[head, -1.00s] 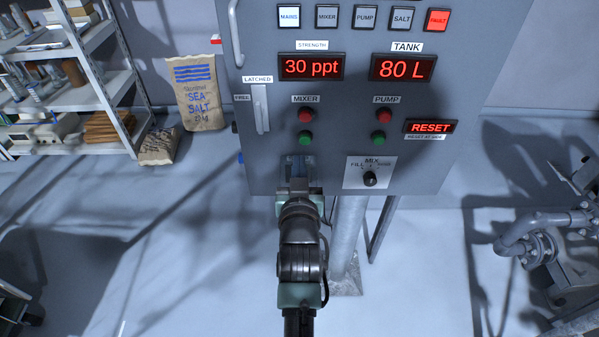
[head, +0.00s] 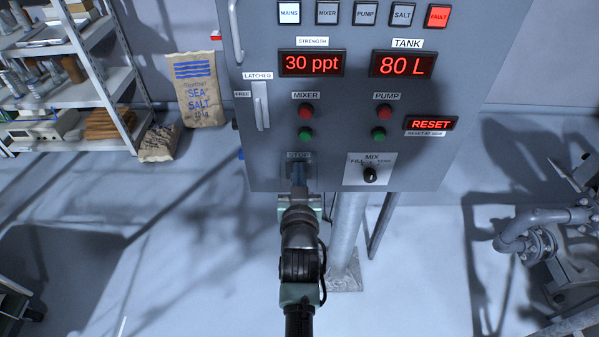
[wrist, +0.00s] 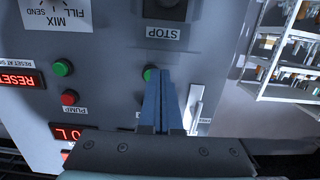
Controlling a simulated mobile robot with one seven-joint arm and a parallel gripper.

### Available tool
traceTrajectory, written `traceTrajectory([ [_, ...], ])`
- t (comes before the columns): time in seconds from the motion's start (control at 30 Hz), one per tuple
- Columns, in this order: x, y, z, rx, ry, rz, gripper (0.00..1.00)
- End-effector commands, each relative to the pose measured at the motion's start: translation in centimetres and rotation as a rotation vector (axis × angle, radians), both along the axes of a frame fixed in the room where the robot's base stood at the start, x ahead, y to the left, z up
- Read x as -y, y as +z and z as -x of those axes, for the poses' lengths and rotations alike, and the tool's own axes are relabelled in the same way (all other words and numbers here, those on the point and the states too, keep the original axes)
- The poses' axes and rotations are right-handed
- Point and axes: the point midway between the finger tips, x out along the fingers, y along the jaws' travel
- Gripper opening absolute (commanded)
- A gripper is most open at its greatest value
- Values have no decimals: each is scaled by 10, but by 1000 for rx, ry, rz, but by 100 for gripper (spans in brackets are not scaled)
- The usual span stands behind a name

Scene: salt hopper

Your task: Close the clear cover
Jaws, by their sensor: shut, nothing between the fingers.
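My gripper (head: 299,170) is at the lower left of the grey control panel (head: 225,120), just below the STOP label. In the wrist view its blue fingers (wrist: 161,75) are together and empty, pointing at the panel below the STOP label (wrist: 165,32). The STOP label also shows in the head view (head: 298,155). A dark fitting (wrist: 165,8) is cut off at the top edge of the wrist view, beside that label. I cannot make out a clear cover for certain in either view. My gripper hides the spot under the label in the head view.
The MIX knob (head: 369,174) is right of my gripper. The green mixer button (head: 305,134) and a latch handle (head: 261,106) are above it. A grey post (head: 347,230) stands below the panel. Pipework (head: 540,235) is at right, shelving (head: 90,90) at left.

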Motion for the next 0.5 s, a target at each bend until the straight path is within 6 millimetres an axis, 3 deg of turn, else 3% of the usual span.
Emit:
traceTrajectory([
  [0.5,0,-10,4,63,0,0,0],
])
